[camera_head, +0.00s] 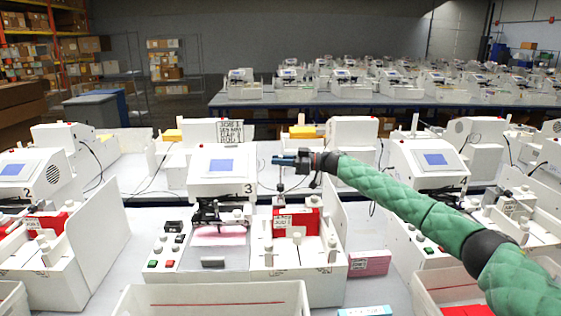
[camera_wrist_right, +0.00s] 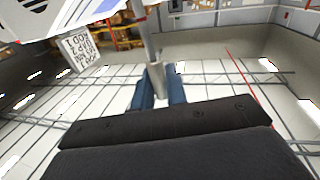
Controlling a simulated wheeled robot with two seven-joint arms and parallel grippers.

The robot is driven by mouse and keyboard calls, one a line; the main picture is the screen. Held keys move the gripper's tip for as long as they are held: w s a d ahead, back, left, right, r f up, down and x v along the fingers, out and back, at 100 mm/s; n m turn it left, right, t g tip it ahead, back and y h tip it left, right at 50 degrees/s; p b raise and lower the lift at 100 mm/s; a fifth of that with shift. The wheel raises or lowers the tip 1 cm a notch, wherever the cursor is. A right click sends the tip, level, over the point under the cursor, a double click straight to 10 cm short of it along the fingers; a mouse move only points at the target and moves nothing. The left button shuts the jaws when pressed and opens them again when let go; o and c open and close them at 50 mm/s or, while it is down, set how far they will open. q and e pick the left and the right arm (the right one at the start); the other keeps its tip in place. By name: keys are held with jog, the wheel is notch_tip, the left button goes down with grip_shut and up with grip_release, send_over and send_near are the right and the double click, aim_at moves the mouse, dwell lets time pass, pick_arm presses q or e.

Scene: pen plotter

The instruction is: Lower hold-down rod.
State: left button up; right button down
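My right gripper (camera_head: 284,160) reaches in from the right on a green-sleeved arm, above the plotter marked 3 (camera_head: 215,172). A thin upright metal rod (camera_head: 281,182), seemingly the hold-down rod, hangs below its blue fingertips, over the white right-hand part of the machine. In the right wrist view the rod (camera_wrist_right: 153,50) stands between the blue fingers (camera_wrist_right: 158,92), its thicker end filling their narrow gap, so they look closed on it. Below the rod are a red block with a label (camera_head: 284,222) and white knobs. My left gripper is not in view.
A label sign (camera_head: 215,131) stands behind the plotter; a sign also shows in the wrist view (camera_wrist_right: 78,52). Neighbouring plotters stand left (camera_head: 30,176) and right (camera_head: 428,164). A white bin (camera_head: 215,298) is in front, a pink box (camera_head: 369,263) at right.

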jog(key=shift+s+f+n+b, duration=0.2)
jog(key=shift+s+n+b, duration=0.1)
jog(key=shift+s+b, duration=0.1)
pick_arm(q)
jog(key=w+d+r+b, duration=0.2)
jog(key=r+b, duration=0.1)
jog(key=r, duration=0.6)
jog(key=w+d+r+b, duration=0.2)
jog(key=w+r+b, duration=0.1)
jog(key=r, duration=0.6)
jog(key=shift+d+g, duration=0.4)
pick_arm(e)
jog(key=s+f+n+y, duration=0.1)
jog(key=s+f+n, duration=0.2)
jog(key=s+n, duration=0.3)
jog(key=shift+s+n+y, duration=0.3)
jog(key=shift+s+n, duration=0.1)
jog(key=shift+s, duration=0.6)
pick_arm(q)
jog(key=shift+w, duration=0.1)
pick_arm(e)
jog(key=shift+f, duration=0.1)
